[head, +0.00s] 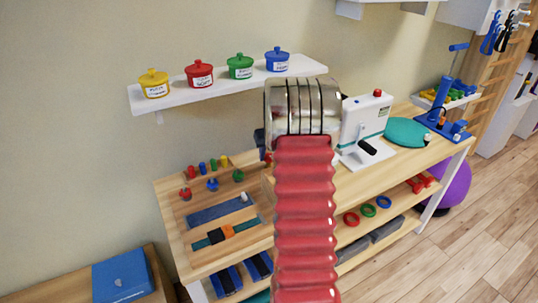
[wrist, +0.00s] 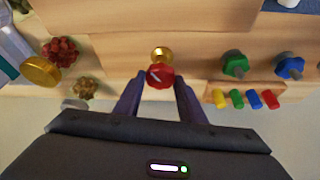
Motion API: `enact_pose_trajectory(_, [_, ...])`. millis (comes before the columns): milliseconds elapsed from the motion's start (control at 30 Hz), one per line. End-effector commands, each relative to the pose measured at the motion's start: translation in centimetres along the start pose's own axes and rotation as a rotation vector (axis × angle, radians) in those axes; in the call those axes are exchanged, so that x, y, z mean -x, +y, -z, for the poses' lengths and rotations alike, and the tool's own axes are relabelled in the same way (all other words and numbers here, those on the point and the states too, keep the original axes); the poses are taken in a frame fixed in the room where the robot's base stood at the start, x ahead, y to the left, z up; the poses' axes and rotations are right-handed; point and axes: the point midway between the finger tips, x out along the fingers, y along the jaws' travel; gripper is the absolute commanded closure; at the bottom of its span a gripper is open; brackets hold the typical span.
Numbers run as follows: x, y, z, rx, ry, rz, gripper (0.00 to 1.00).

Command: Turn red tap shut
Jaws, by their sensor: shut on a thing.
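The red tap (wrist: 158,77) is a round red knob with a pale mark, in front of a brass fitting (wrist: 161,54) in the wrist view. My gripper (wrist: 159,88) has its two dark fingers on either side of the knob, shut on it. In the head view my arm hides the fingers and most of that spot. A dark edge of my gripper and a bit of red show left of the arm. Another red knob (head: 185,194) stands at the left of the wooden board in the head view.
A green knob (wrist: 235,65) and a blue knob (wrist: 290,68) stand right of the red tap, above several coloured pegs (wrist: 252,99). A dark red lobed knob (wrist: 61,51) and a brass disc (wrist: 40,71) are at left. A shelf (head: 220,84) with several lidded pots is above the board.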

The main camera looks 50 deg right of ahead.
Motion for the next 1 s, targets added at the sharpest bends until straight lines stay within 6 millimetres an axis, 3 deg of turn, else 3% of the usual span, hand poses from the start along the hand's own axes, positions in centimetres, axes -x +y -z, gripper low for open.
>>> enact_pose_trajectory(500, [-0.05, -0.46, 0.03, -0.259, -0.001, -0.105, 0.86])
enact_pose_trajectory(1000, [-0.06, -0.54, 0.04, -0.336, -0.002, -0.136, 0.86])
